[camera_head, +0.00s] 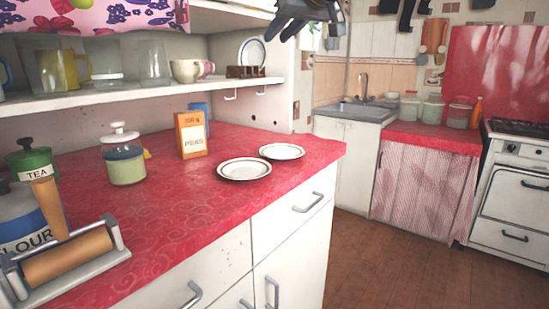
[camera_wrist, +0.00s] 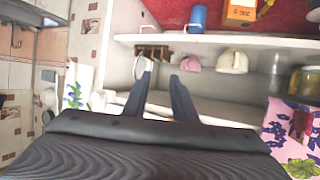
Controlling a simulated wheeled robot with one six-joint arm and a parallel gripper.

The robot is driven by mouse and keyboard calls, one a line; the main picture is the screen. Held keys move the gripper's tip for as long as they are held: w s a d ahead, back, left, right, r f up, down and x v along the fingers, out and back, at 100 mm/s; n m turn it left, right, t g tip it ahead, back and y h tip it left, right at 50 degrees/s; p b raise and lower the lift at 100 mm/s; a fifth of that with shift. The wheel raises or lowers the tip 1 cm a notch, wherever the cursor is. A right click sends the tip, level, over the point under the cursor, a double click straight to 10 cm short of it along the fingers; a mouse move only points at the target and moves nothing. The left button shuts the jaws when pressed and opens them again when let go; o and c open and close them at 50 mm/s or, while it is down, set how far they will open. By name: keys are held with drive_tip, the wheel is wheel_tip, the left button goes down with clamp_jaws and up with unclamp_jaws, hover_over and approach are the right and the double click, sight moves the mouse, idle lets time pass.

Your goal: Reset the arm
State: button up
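My gripper (camera_head: 285,25) shows at the top edge of the head view, raised above the counter and in front of the upper shelf. In the wrist view its two dark fingers (camera_wrist: 161,80) stand apart with nothing between them, so it is open and empty. The rest of my arm is mostly out of view. The wrist view is upside down and faces the shelf. A wooden rack (camera_wrist: 152,52), a pink cup (camera_wrist: 190,63) and a white cup (camera_wrist: 232,62) stand there beyond the fingers.
Two plates (camera_head: 244,169) (camera_head: 282,151), a peas box (camera_head: 191,135) and a glass jar (camera_head: 123,160) stand on the red counter (camera_head: 190,215). A wooden roller in a holder (camera_head: 68,257) is at the front left. The floor (camera_head: 385,265) at right is clear.

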drive_tip(key=s+d+f+m+g+h+p, duration=0.1)
drive_tip(key=s+d+f+g+p, duration=0.2)
drive_tip(key=f, duration=0.6)
drive_tip(key=s+d+f+m+g+h+p, duration=0.1)
drive_tip(key=s+d+f+h, duration=0.15)
drive_tip(key=s+f, duration=0.4)
drive_tip(key=s+d+f+m+g+p, duration=0.1)
drive_tip(key=s+d+f+g+p, duration=0.2)
drive_tip(key=f, duration=0.7)
drive_tip(key=s+d+f+m+g+h+p, duration=0.1)
drive_tip(key=s+d+f, duration=0.2)
drive_tip(key=s, duration=0.4)
drive_tip(key=s+d+f+g+h+p, duration=0.1)
drive_tip(key=s+d+f+g+p, duration=0.1)
drive_tip(key=s+f, duration=0.4)
drive_tip(key=s+d+f+m+g+h+p, duration=0.1)
drive_tip(key=s+d+f, duration=0.3)
drive_tip(key=s, duration=0.6)
drive_tip(key=shift+s+d+f+m+g+p, duration=0.2)
drive_tip(key=shift+d+m+g+p, duration=0.1)
drive_tip(key=shift+g, duration=0.2)
